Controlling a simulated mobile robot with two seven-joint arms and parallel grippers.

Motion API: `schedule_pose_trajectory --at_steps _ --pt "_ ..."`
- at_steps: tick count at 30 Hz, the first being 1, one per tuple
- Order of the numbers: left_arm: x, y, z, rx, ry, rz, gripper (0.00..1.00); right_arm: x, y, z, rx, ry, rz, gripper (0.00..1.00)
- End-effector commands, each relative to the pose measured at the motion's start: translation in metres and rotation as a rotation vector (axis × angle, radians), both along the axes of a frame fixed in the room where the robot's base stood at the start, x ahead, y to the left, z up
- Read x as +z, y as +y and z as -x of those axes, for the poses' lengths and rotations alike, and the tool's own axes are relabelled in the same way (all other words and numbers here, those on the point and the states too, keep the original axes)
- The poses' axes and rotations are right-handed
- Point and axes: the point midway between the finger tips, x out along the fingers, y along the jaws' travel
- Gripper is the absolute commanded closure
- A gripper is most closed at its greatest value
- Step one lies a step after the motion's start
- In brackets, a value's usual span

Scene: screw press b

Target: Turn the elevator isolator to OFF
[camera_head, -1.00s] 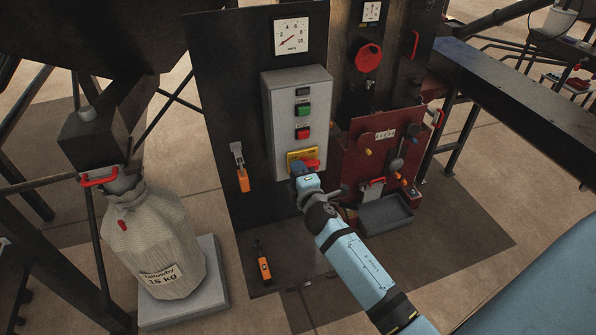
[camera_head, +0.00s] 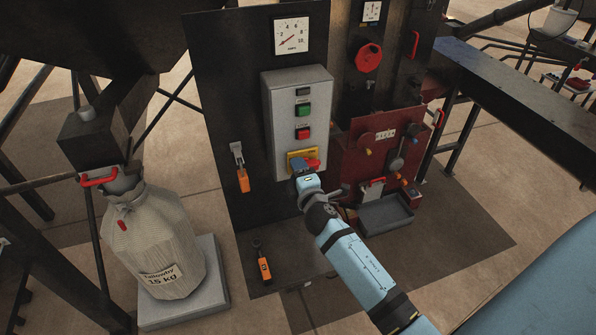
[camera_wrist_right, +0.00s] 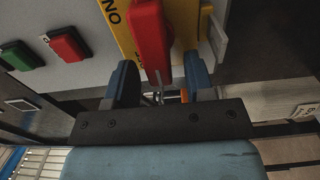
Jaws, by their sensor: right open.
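The isolator is a yellow plate (camera_head: 292,156) with a red handle (camera_head: 314,164), low on the front of a grey control box (camera_head: 318,86). In the right wrist view the red handle (camera_wrist_right: 152,38) lies over the yellow plate (camera_wrist_right: 122,30), which has "ON" lettering seen upside down. My right gripper (camera_head: 304,170) is at the handle and partly hides the plate. In the wrist view its two blue fingers (camera_wrist_right: 160,82) are open, with the handle's near end between them; I cannot tell whether they touch it. My left gripper is not in view.
A green button (camera_head: 303,110) and a red button (camera_head: 302,133) sit above the isolator. An orange-handled lever (camera_head: 243,180) is on the dark panel to the left. A red machine (camera_head: 372,150) with a grey tray (camera_head: 386,213) stands close on the right.

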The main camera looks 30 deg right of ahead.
Motion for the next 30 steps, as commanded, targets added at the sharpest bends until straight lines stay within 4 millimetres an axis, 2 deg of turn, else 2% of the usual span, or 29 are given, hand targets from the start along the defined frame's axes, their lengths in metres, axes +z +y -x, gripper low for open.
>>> schedule_pose_trajectory --at_steps 5,12,18,24,30 --pt "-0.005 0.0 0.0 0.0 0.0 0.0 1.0 -0.002 0.006 0.023 0.001 0.001 -0.002 0.51" --pt "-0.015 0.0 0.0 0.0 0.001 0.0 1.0 -0.004 0.019 0.077 0.001 0.003 -0.002 0.51" --pt "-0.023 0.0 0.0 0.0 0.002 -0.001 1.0 -0.003 0.027 0.113 0.0 0.002 -0.001 0.51" --pt "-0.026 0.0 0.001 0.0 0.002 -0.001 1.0 -0.001 0.031 0.13 0.0 0.001 0.0 0.51" --pt "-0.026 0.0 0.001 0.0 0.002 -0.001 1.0 0.0 0.031 0.132 0.0 0.0 0.0 0.51"
